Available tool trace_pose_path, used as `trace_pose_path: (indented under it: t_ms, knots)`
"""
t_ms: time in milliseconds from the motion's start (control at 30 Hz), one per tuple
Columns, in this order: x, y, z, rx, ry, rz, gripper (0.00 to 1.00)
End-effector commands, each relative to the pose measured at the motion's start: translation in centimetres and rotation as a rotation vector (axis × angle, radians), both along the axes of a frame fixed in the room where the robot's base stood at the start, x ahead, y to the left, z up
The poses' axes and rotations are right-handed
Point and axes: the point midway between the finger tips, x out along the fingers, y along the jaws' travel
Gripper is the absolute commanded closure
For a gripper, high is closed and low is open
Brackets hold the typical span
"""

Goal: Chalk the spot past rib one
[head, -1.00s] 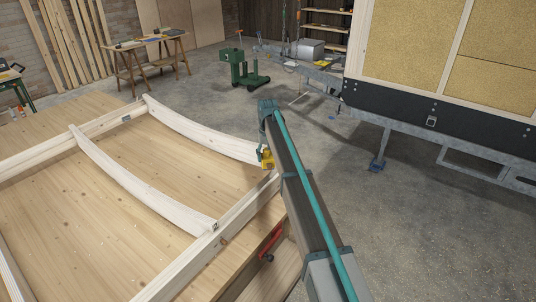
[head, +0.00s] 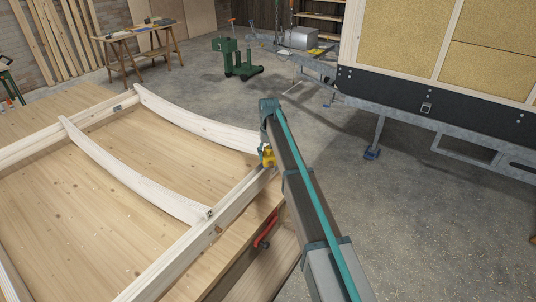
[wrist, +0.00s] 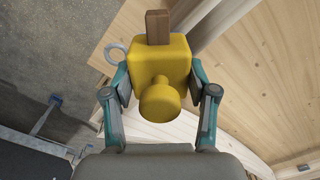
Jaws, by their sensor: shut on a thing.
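My gripper (wrist: 161,105) is shut on a yellow chalk holder (wrist: 163,65), with a finger on each side. A brown stick (wrist: 158,27) sticks out of the far end of it in the wrist view. In the head view the yellow holder (head: 268,156) shows small beside the arm's end, by the right end of the farther curved rib (head: 195,125). A nearer curved rib (head: 130,172) crosses the frame to the left. I cannot tell which rib is rib one. The arm's end hides part of the farther rib's right end. No chalk mark is readable.
A long straight timber (head: 200,245) borders the ribs over a plank deck (head: 90,220). A red-handled clamp (head: 266,230) sits at the deck's right edge.

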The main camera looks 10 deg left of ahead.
Motion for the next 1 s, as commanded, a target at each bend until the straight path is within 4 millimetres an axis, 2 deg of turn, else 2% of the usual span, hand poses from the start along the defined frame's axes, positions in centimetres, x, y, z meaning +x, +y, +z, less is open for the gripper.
trace_pose_path:
  t_ms: [367,500,1000]
  knots:
    - [2.2,2.3,0.0,0.001,0.000,-0.010,0.75]
    - [2.0,1.9,2.6,0.001,-0.001,-0.012,0.75]
    - [2.1,1.5,7.0,0.000,-0.001,-0.016,0.75]
